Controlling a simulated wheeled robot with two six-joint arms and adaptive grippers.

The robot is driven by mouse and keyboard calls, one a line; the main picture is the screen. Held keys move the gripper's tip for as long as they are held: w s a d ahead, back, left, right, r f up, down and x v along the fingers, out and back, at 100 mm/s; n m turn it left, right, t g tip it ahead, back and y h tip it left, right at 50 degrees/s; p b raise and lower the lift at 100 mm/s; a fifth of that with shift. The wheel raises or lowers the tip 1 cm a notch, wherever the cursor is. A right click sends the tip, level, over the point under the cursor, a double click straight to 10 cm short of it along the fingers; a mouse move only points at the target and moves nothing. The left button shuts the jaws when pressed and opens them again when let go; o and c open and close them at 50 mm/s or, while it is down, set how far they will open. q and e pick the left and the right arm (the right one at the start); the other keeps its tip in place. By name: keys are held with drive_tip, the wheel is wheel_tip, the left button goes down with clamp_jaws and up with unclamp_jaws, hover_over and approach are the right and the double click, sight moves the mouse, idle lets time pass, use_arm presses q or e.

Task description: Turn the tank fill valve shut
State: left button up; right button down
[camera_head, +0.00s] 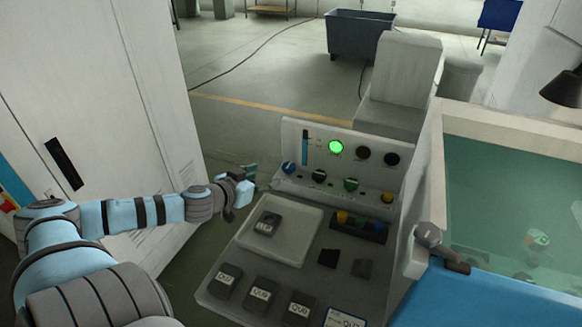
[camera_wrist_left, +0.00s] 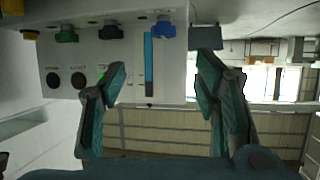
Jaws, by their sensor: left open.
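The control panel (camera_head: 350,180) carries a row of coloured knobs; no label marking the tank fill valve is readable. A blue knob (camera_head: 288,168) sits at the panel's left end below a blue level strip (camera_head: 305,148). In the left wrist view, the blue knob (camera_wrist_left: 164,27) and strip (camera_wrist_left: 148,62) lie between the open fingers' directions. My left gripper (camera_head: 250,174) is open and empty, left of the blue knob and apart from it. Its two fingers also show in the left wrist view (camera_wrist_left: 160,78). My right gripper is not in view.
A green-lit button (camera_head: 336,147) is on the panel. A white cabinet (camera_head: 95,90) is left.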

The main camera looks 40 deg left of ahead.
sight(288, 167)
use_arm(q)
drive_tip(key=b+x, duration=0.3)
drive_tip(key=x, duration=0.1)
drive_tip(key=b+x, duration=0.3)
drive_tip(key=x, duration=0.2)
drive_tip(key=b+x, duration=0.4)
drive_tip(key=x, duration=0.1)
drive_tip(key=shift+w+a, duration=0.1)
drive_tip(key=shift+a, duration=0.25)
drive_tip(key=shift+c, duration=0.9)
drive_tip(key=c, duration=1)
drive_tip(key=shift+o, duration=0.2)
